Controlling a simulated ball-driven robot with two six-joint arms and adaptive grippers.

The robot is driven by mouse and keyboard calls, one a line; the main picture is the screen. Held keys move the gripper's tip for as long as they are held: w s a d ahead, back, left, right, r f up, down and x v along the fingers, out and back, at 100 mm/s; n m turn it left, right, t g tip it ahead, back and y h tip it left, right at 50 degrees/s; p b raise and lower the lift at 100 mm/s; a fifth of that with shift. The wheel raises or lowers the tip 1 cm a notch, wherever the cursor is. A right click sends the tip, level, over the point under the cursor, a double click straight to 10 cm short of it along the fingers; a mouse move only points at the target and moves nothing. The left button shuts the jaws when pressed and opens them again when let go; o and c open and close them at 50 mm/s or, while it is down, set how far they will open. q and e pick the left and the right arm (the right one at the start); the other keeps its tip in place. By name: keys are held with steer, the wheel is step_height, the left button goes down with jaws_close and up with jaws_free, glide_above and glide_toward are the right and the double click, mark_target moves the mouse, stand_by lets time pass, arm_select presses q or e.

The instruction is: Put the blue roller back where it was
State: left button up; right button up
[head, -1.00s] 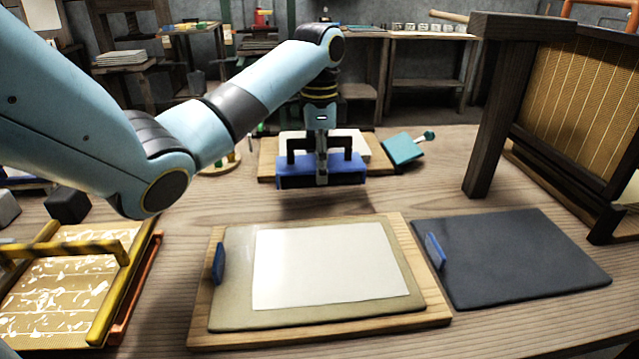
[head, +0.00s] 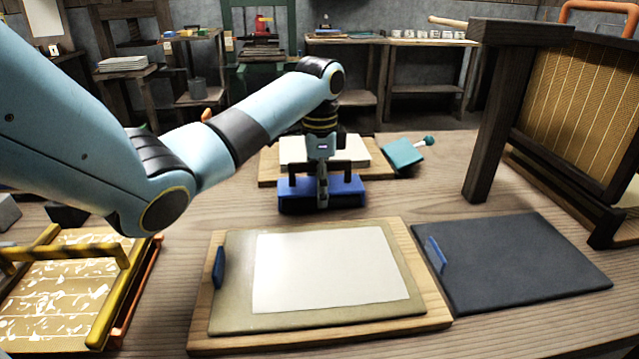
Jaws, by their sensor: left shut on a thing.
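The blue roller (head: 298,197) is a wide blue block with a dark handle, in the middle of the head view. My left gripper (head: 322,190) points down and is shut on its handle. The roller is low over the table, in front of the board with white sheets; I cannot tell whether it touches the table. My right gripper is not in view.
A wooden board (head: 202,325) with a felt and white sheet (head: 330,268) lies in front. A dark mat (head: 515,262) lies to its right. A stack of white sheets (head: 295,152) and a teal brush (head: 403,153) are behind. A yellow-framed mould (head: 60,285) is at left, a hanging mould (head: 580,110) at right.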

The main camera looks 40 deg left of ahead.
arm_select(q)
steer(key=o, duration=1.3)
steer(key=shift+s+f, duration=0.15)
steer(key=shift+f, duration=0.25)
steer(key=shift+o, duration=1.2)
steer(key=shift+r, duration=0.2)
steer(key=shift+w+r, duration=0.2)
steer(key=shift+r, duration=0.15)
step_height(320, 180, up, 8)
steer(key=shift+a+f+p, duration=0.1)
steer(key=shift+p, duration=0.55)
step_height(320, 180, up, 4)
steer(key=shift+f+p, duration=0.2)
steer(key=shift+p, duration=0.95)
steer(key=shift+r+p, duration=0.55)
